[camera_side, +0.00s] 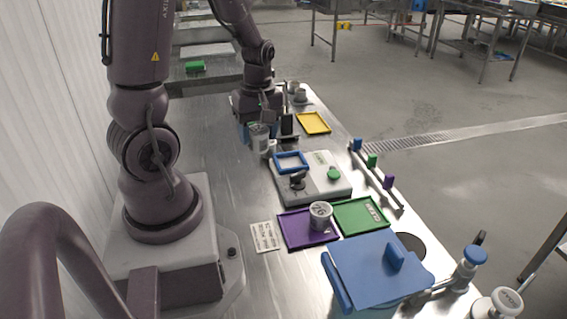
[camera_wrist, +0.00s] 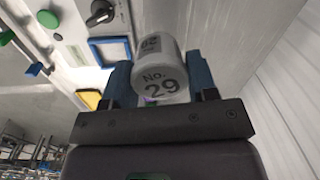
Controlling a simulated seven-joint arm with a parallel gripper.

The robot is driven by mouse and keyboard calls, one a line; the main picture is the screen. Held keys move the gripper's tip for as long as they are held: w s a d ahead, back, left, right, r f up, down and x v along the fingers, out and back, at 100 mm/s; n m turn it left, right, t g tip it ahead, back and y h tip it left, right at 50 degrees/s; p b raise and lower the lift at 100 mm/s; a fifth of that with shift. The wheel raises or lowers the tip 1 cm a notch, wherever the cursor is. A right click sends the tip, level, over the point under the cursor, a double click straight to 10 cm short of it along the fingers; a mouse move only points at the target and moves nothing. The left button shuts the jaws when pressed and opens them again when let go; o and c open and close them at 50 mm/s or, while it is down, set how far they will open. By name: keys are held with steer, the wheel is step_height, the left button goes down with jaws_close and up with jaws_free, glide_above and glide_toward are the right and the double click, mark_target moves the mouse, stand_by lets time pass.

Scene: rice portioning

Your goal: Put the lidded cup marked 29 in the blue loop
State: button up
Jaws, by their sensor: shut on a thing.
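The lidded cup marked 29 (camera_wrist: 160,80) is white with "No. 29" in dark print on its side. My gripper (camera_wrist: 160,70) has blue fingers, one on each side of this cup, and is shut on it. In the side view my gripper (camera_side: 258,130) holds the cup (camera_side: 260,142) to the left of the blue loop. The blue loop (camera_side: 291,154) is a square frame at the back left of a grey-white device. It also shows in the wrist view (camera_wrist: 94,43), up and left of the cup. I see nothing inside the loop.
The device has a black knob (camera_side: 297,181) and a green button (camera_side: 333,174). A purple tray (camera_side: 294,233) bears another cup (camera_side: 320,212). A green tray (camera_side: 349,223), a yellow tray (camera_side: 313,115) and a blue-lidded bin (camera_side: 365,268) stand around. A printed card (camera_side: 265,237) lies in front.

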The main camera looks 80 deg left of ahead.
steer(key=w+a+f, duration=0.4)
steer(key=w, duration=0.1)
steer(key=w+a+f, duration=0.5)
steer(key=shift+w+a+f, duration=0.1)
steer(key=shift+a+f, duration=0.1)
steer(key=shift+f, duration=1.55)
steer(key=shift+f, duration=0.15)
steer(key=o, duration=1)
